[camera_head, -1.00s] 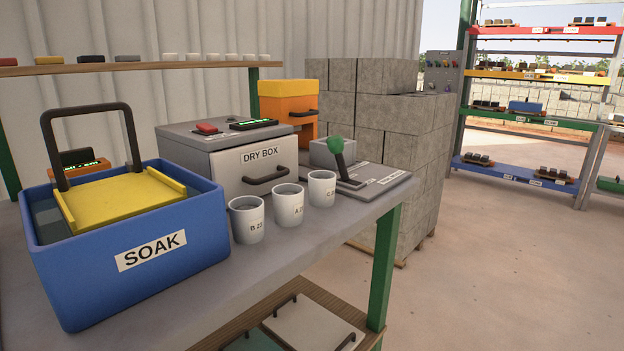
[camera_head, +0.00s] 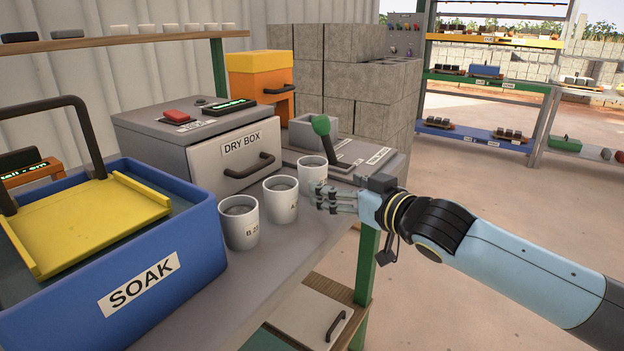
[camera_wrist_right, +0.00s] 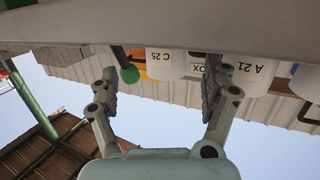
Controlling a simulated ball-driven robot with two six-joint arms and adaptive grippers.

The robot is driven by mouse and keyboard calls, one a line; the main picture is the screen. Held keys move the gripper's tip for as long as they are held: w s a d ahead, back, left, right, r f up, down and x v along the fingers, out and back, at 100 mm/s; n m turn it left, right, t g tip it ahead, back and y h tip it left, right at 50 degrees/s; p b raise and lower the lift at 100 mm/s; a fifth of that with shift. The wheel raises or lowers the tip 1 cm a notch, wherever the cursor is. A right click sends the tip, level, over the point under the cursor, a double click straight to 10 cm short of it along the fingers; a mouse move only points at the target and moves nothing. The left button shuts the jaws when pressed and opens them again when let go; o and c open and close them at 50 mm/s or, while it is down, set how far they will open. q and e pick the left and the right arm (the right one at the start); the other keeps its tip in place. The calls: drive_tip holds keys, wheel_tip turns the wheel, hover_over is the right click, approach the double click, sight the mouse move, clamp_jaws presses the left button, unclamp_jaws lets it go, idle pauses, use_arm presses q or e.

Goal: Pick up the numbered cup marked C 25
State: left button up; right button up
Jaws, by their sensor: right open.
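The white cup marked C 25 (camera_head: 312,168) stands upright on the grey bench at the right end of a row of three. Its label is hidden by my right gripper in the head view, but "C 25" reads upside down in the right wrist view (camera_wrist_right: 165,63). The cup marked A (camera_head: 281,199) is beside it and reads A 21 in the wrist view (camera_wrist_right: 245,76). The cup marked B (camera_head: 240,224) stands at the row's left end. My right gripper (camera_head: 322,198) is open in front of the C 25 cup, which shows between its fingers. My left gripper is out of view.
The blue SOAK tub (camera_head: 190,262) with a yellow tray (camera_head: 90,225) stands left of the cups. The DRY BOX (camera_head: 225,160) and a green-knobbed lever (camera_head: 321,126) are close behind them. The bench's front edge runs below my right gripper.

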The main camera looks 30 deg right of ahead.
sight(313, 176)
drive_tip(key=shift+w+f, duration=0.2)
drive_tip(key=shift+w, duration=0.5)
drive_tip(key=w, duration=0.1)
drive_tip(key=w+b, duration=0.1)
drive_tip(key=w, duration=0.1)
drive_tip(key=w+a+f+b, duration=0.1)
drive_tip(key=shift+w, duration=0.4)
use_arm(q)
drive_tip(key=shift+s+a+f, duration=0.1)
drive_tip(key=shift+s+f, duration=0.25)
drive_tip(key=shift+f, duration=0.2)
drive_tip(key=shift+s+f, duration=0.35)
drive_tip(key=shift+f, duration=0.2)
use_arm(e)
drive_tip(key=shift+r, duration=0.1)
drive_tip(key=shift+c, duration=0.4)
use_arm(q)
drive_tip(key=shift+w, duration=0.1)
use_arm(e)
drive_tip(key=c, duration=1.4)
